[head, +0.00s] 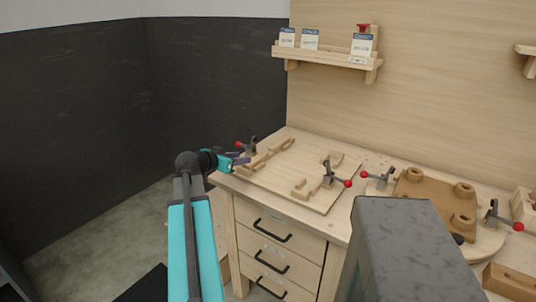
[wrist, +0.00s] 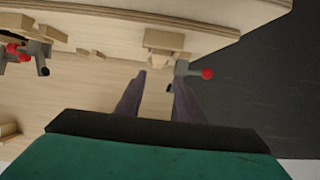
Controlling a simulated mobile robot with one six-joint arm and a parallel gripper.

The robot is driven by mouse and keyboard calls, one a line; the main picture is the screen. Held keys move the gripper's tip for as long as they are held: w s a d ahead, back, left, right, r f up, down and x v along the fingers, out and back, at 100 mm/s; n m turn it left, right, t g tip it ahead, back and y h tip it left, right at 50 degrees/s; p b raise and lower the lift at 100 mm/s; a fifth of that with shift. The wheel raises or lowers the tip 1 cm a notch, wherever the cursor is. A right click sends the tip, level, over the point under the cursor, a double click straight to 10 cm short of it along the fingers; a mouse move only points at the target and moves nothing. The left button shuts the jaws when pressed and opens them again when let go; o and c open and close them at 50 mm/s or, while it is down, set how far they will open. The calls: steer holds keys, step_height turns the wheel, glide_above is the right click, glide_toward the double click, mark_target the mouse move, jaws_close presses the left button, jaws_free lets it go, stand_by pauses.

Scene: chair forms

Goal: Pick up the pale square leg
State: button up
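My gripper (head: 238,158) is at the left end of a pale board on the workbench, close to a clamp with a red knob (head: 238,144). In the wrist view its two dark purple fingers (wrist: 160,85) stand apart. A pale wooden strip (wrist: 157,104) shows between them; I cannot tell whether it is the square leg or the surface beyond, and no grip on it is clear. A pale wooden block (wrist: 164,40) lies past the fingertips beside a red-tipped clamp (wrist: 206,73). I cannot pick out the pale square leg for certain in either view.
The pale board (head: 300,171) carries wooden form blocks (head: 305,188) and a second clamp (head: 330,178). A brown seat form (head: 422,194) with round bosses lies to the right, between more clamps. A shelf (head: 325,56) with cards hangs above. Drawers (head: 270,235) are below.

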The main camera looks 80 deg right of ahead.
stand_by(0.3)
steer(key=p, duration=0.2)
glide_toward(260, 155)
steer(key=shift+x, duration=2.4)
steer(key=shift+d+f, duration=0.1)
steer(key=p+x, duration=0.2)
steer(key=x, duration=0.2)
steer(key=shift+s+d+f, duration=0.2)
steer(key=shift+s+d, duration=0.05)
steer(key=shift+d, duration=0.15)
jaws_close()
